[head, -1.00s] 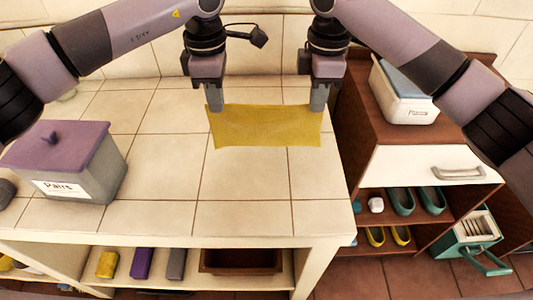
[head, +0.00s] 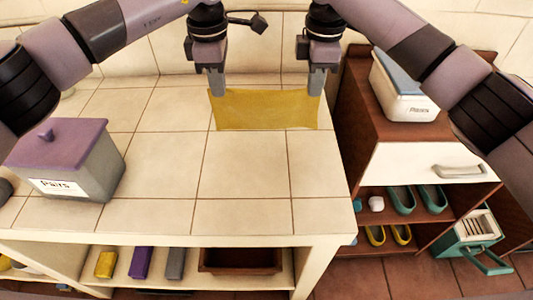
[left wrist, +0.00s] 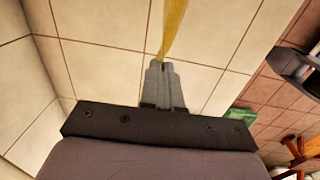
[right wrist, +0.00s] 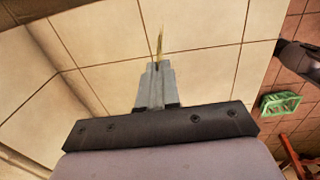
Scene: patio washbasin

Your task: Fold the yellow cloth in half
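The yellow cloth (head: 264,110) hangs between my two grippers above the tiled counter in the head view. Its upper corners are at the fingertips, and its lower edge hangs toward the counter; I cannot tell whether it touches. My left gripper (head: 218,92) is shut on the left corner. My right gripper (head: 316,90) is shut on the right corner. In the left wrist view the closed fingers (left wrist: 162,66) pinch the cloth (left wrist: 172,30), seen nearly edge-on. In the right wrist view the closed fingers (right wrist: 158,68) hold a thin strip of cloth (right wrist: 160,42).
A grey box with a purple lid (head: 68,160) stands on the counter's left. A white container with a blue lid (head: 404,90) sits on the brown cabinet at right. The tiled counter (head: 240,180) in front of the cloth is clear. A tap (head: 256,20) is behind.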

